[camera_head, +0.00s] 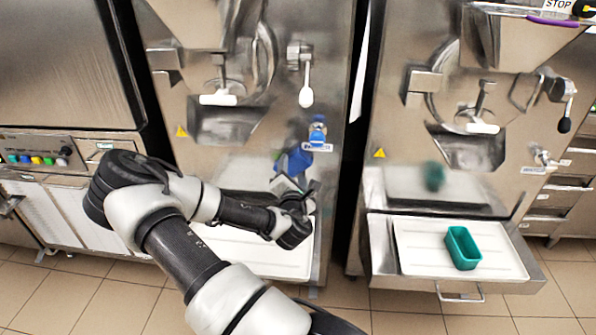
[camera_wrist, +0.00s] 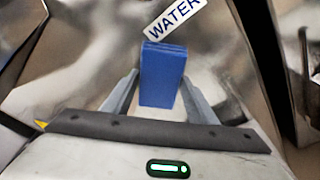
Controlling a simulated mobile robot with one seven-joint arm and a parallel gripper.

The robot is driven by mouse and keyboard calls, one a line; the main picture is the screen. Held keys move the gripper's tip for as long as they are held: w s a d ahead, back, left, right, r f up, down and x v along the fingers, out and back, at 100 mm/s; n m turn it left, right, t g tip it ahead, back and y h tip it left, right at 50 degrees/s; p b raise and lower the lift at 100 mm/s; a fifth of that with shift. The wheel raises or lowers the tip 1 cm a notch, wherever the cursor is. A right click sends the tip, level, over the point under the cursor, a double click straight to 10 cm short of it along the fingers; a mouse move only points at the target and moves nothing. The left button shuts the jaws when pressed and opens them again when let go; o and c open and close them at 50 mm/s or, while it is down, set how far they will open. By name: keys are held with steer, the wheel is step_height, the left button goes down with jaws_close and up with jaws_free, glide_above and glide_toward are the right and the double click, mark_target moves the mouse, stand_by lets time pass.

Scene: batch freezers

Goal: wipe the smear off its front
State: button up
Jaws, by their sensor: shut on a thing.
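My gripper (camera_head: 290,180) is at the lower front of the left batch freezer (camera_head: 265,110), below its blue tap (camera_head: 318,130). In the wrist view, the two grey fingers are shut on a blue block (camera_wrist: 162,75), perhaps a sponge or folded cloth. The block's far end is close to the steel front (camera_wrist: 95,65), just below the WATER label (camera_wrist: 173,17). I cannot tell whether it touches the steel. I cannot make out a distinct smear; reflections cover the panel, and my arm and the block hide part of it.
A white tray (camera_head: 262,262) lies below the left freezer, partly behind my arm. The right freezer (camera_head: 400,130) has a pulled-out shelf with a white tray (camera_head: 415,262) and a green container (camera_head: 462,247). A white-handled lever (camera_head: 306,95) hangs above the tap.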

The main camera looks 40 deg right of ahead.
steer(key=shift+w+a+b, duration=0.3)
steer(key=shift+w+a, duration=0.8)
steer(key=shift+w, duration=0.25)
steer(key=shift+w+a+b, duration=0.25)
steer(key=shift+w+a, duration=0.85)
steer(key=shift+w, duration=0.25)
steer(key=shift+a, duration=0.1)
steer(key=shift+a+f+v, duration=0.1)
steer(key=shift+f+v, duration=0.05)
steer(key=shift+v, duration=1.3)
steer(key=shift+a+f+v, duration=0.1)
steer(key=shift+f+v, duration=0.1)
steer(key=shift+v, duration=1.3)
steer(key=shift+w+a, duration=0.1)
steer(key=v, duration=0.2)
steer(key=shift+a+f, duration=0.1)
steer(key=shift+a, duration=0.2)
